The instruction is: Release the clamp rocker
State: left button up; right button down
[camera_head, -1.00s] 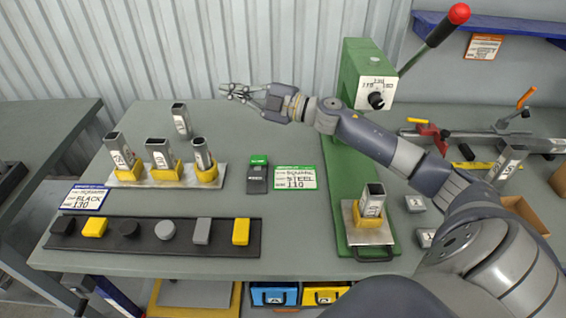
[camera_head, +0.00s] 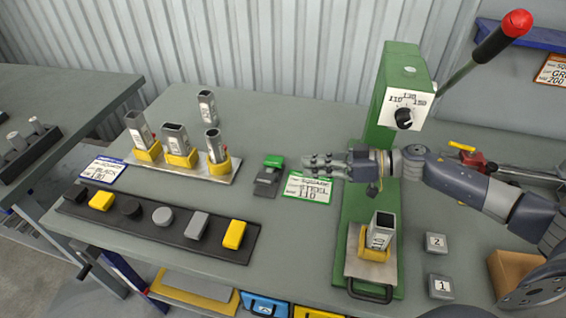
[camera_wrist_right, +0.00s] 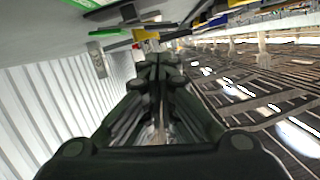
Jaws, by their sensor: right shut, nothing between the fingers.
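A small rocker block (camera_head: 269,177), most likely the clamp rocker, lies on the table with a raised green end at the back and a dark grey front. My right gripper (camera_head: 307,162) is shut and empty, its fingers pointing left. In the head view its tips are right of the rocker, just behind the green-edged card (camera_head: 306,190); I cannot tell their height. The shut fingers also show in the right wrist view (camera_wrist_right: 155,62). A square steel tube (camera_head: 381,232) stands in a yellow holder on the green press's (camera_head: 404,70) front plate. My left gripper is out of view.
The press has a dial (camera_head: 404,118) and a red-knobbed lever (camera_head: 516,23). A plate (camera_head: 219,176) of tubes in yellow holders stands left, with a dark strip (camera_head: 160,239) of caps in front. Grey blocks (camera_head: 436,242) and a cardboard box (camera_head: 507,268) are at right.

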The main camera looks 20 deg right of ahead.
aim_at(274, 177)
jog(key=p+x, duration=0.2)
jog(key=x, duration=0.6)
jog(key=shift+w+a+r, duration=0.15)
jog(key=shift+a, duration=0.1)
jog(key=shift+x, duration=0.85)
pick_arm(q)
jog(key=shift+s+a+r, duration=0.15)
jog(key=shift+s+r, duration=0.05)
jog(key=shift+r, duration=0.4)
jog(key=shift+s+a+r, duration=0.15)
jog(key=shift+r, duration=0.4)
